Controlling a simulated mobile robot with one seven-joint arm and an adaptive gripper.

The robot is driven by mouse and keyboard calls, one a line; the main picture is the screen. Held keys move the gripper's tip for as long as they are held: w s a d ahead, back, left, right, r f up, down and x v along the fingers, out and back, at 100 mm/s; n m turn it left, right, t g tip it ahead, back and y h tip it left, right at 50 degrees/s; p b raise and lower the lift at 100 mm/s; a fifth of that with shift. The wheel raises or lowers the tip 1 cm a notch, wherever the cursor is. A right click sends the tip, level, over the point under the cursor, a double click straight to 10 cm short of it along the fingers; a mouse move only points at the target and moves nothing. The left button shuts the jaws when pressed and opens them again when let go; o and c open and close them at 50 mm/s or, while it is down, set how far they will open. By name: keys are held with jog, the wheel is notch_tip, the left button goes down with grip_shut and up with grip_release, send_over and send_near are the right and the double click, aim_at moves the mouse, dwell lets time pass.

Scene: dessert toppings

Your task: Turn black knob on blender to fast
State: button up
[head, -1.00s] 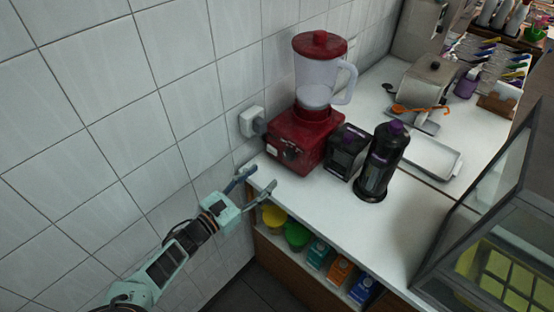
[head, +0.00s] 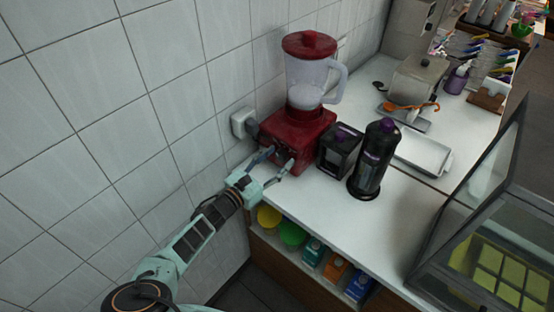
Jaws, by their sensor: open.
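The blender has a red base (head: 308,132), a clear jug (head: 312,82) with a handle, and a red lid (head: 309,44). It stands upright on the white counter against the tiled wall. My gripper (head: 276,163) is open, with its two fingers spread in front of the blender's front face. The fingertips are at or very close to that face; I cannot tell whether they touch it. The black knob is small and largely hidden by the fingers, so its setting cannot be read.
A black box (head: 339,150) and a black bottle (head: 374,160) stand just right of the blender. A wall socket (head: 242,123) is to its left. Yellow (head: 269,217) and green (head: 292,233) tubs sit on the shelf below. A glass display case (head: 490,230) is at right.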

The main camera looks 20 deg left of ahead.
jog(key=shift+c, duration=0.4)
jog(key=c, duration=1.1)
jog(key=shift+o, duration=0.2)
